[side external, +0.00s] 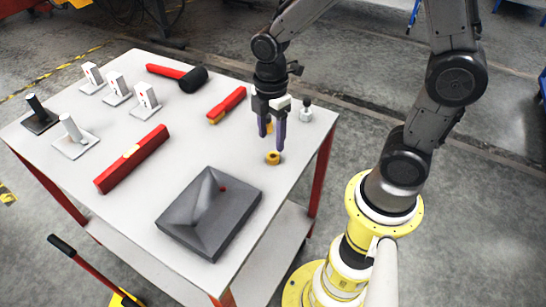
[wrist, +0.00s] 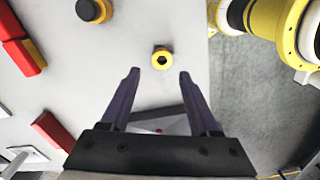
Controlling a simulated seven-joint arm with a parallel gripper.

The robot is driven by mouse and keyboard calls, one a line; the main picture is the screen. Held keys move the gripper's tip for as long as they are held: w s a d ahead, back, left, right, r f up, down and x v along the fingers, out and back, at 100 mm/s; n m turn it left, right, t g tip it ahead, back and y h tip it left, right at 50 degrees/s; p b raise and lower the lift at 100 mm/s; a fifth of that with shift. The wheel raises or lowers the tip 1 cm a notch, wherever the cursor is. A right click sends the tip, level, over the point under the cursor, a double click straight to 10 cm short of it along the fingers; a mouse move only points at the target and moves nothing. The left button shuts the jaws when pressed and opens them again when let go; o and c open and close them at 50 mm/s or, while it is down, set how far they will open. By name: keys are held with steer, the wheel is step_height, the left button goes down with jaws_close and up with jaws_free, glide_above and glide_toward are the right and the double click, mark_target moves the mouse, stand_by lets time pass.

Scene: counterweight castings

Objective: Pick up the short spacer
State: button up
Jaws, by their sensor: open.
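A small yellow ring with a dark hole, which looks like the short spacer (side external: 273,158), lies flat on the white tabletop near its right edge. In the wrist view the ring (wrist: 162,58) sits just beyond the fingertips, centred between them. My gripper (side external: 271,144) points down above the table beside the ring, its two purple fingers apart and nothing between them. In the wrist view my gripper (wrist: 159,74) also shows open. A second yellow piece (side external: 269,127) is partly hidden behind the fingers; in the wrist view a yellow piece with a black top (wrist: 93,10) shows.
The white table (side external: 195,130) holds a dark grey casting (side external: 210,215) in front, a long red bar (side external: 131,160), a short red bar (side external: 227,105), a black-headed mallet (side external: 178,75) and several upright blocks on plates at left. A white knobbed piece (side external: 305,110) stands behind.

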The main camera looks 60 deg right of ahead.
mark_target(273, 159)
steer(key=shift+s+d+f, duration=0.1)
steer(key=shift+d+f, duration=0.05)
steer(key=shift+f, duration=1.35)
steer(key=shift+s+d+f, duration=0.1)
steer(key=shift+d+f, duration=0.05)
steer(key=shift+f, duration=1.3)
jaws_close()
